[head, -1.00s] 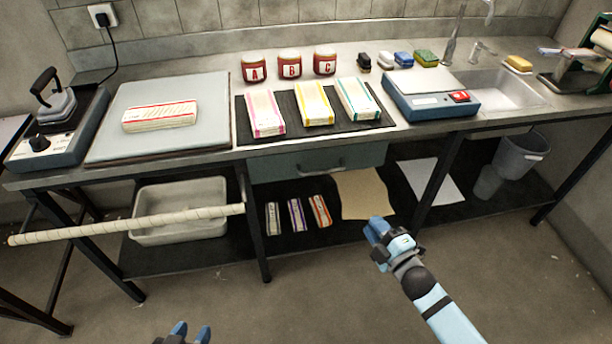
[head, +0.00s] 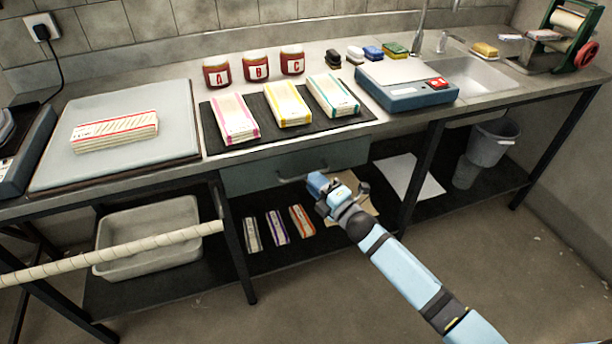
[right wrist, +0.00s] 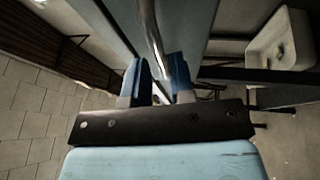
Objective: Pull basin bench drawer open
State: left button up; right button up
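The basin bench drawer (head: 250,178) is a grey-green front under the worktop, left of centre in the head view, and it looks shut. Its curved metal handle (head: 290,179) runs across the front, its right part close to my right gripper (head: 318,187). In the right wrist view, the handle (right wrist: 152,35) reaches down toward the gap between the two blue fingertips of my right gripper (right wrist: 160,78). The fingers are apart; I cannot tell whether they touch the handle. My left gripper is not in view.
The bench top (head: 400,115) holds jars, packets on a dark mat, a blue scale (head: 405,92) and a sink. A dark lower shelf carries a white tub (head: 150,240) and small packets. A wrapped pole (head: 110,248) sticks out at the left. Floor in front is open.

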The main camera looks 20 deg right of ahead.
aim_at(306, 174)
jog(key=shift+x, duration=1.9)
grip_shut()
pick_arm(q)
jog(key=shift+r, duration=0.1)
pick_arm(e)
jog(key=shift+s, duration=0.1)
